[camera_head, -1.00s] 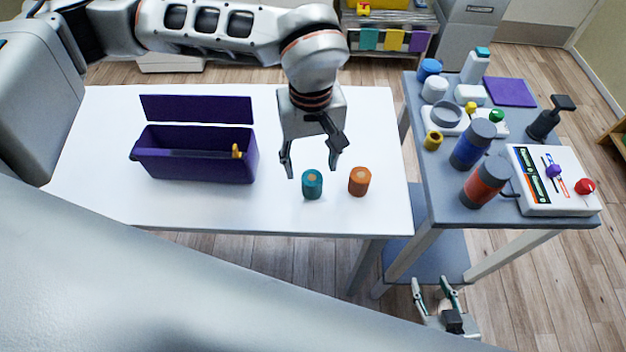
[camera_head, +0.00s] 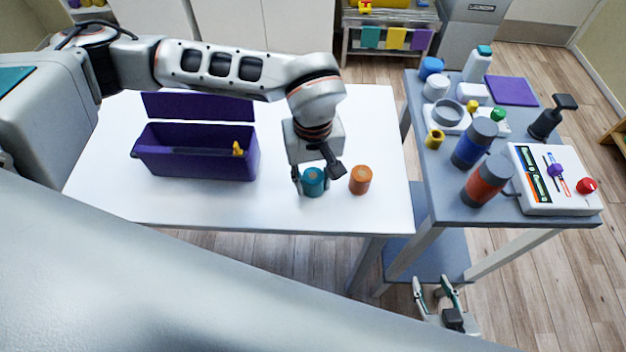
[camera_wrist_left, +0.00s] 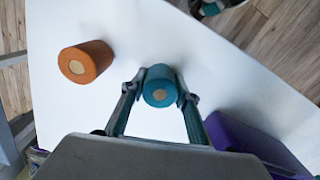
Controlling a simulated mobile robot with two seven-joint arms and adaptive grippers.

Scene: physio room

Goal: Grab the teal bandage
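The teal bandage (camera_head: 314,182) is a short upright roll on the white table (camera_head: 230,207); it also shows in the left wrist view (camera_wrist_left: 160,86). My left gripper (camera_head: 312,184) has come down over it, with one finger on each side. In the left wrist view the fingertips (camera_wrist_left: 162,84) press against both sides of the roll. I cannot see it lifted off the table. My right gripper (camera_head: 431,281) hangs low beside the side table, fingers apart and empty.
An orange roll (camera_head: 360,180) stands close to the right of the teal one. A purple open box (camera_head: 195,165) is at the left of the table. The grey side table (camera_head: 440,203) at right carries bottles, jars and a device (camera_head: 555,192).

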